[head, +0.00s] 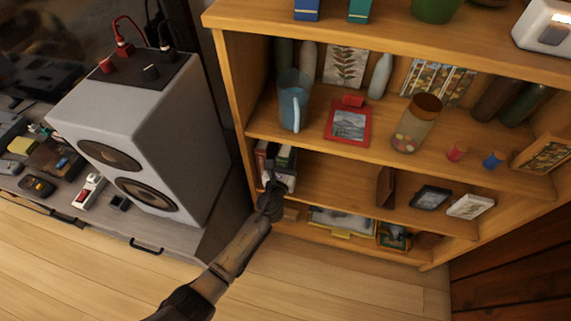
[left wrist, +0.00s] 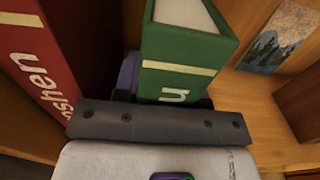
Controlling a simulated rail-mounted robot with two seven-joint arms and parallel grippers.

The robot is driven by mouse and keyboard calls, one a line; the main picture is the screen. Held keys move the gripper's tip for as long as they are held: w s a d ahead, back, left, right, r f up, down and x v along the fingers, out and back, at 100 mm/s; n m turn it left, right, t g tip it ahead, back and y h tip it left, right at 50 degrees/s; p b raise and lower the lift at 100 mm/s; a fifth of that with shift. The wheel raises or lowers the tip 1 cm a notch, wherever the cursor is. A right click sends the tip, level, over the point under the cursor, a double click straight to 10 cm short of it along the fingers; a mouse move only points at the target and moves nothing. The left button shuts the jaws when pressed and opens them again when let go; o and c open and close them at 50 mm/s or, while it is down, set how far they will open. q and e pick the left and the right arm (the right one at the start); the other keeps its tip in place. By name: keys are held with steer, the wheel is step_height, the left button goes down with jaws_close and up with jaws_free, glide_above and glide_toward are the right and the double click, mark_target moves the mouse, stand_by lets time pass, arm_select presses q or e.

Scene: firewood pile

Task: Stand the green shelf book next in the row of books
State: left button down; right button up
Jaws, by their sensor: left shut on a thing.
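The green book (left wrist: 185,62) stands upright, slightly tilted in the left wrist view, with its spine and a cream band facing me. My left gripper (left wrist: 163,100) is shut on it low on the spine side. In the head view, my left gripper (head: 272,186) reaches into the left end of the middle shelf, where the green book (head: 287,155) shows. The row of books is to its left: a red book with white lettering (left wrist: 38,62) stands close beside it. The gap between them is dark, and the fingertips are mostly hidden. My right gripper is not in view.
The wooden bookcase (head: 238,95) has its side panel just left of the books. To the right on the middle shelf (head: 335,180) is free room, then a brown upright object (head: 385,187) and small frames. A speaker (head: 150,125) stands left of the bookcase.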

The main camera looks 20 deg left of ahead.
arm_select(q)
steer(key=shift+w+r, duration=0.2)
steer(key=shift+f, duration=0.3)
steer(key=c, duration=1)
jaws_free()
steer(key=shift+s, duration=0.1)
steer(key=o, duration=0.3)
